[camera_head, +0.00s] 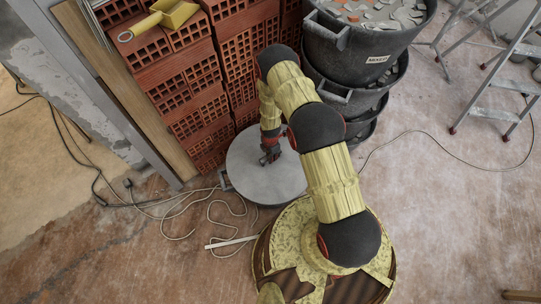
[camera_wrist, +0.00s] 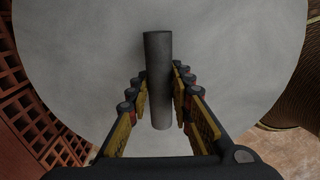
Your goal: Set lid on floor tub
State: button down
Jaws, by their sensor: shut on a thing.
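The lid (camera_head: 262,178) is a flat, pale grey disc at the foot of the brick stack. In the wrist view the lid (camera_wrist: 235,55) fills most of the picture, with a dark grey bar handle (camera_wrist: 158,50) standing out in the middle. My gripper (camera_head: 270,154) is over the lid, its fingers on both sides of that handle and shut on it. The floor tub (camera_head: 224,180) is almost wholly hidden under the lid; only a dark handle shows at the left edge. I cannot tell whether the lid touches the tub's rim.
Red hollow bricks (camera_head: 190,85) stand stacked behind and left, with a yellow scoop (camera_head: 172,14) on top. Stacked dark buckets (camera_head: 362,45), the top one full of rubble, stand behind right. A stepladder (camera_head: 495,85) is far right. Cables (camera_head: 210,212) lie on the floor at left.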

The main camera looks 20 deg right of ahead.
jog(key=shift+f+b, duration=0.85)
jog(key=shift+f, duration=0.1)
jog(key=shift+f, duration=0.1)
jog(key=shift+f+b, duration=0.3)
jog(key=shift+b, duration=0.05)
jog(key=shift+f, duration=0.15)
jog(key=shift+f+b, duration=0.35)
jog(key=shift+b, duration=0.1)
jog(key=c, duration=1.5)
grip_release()
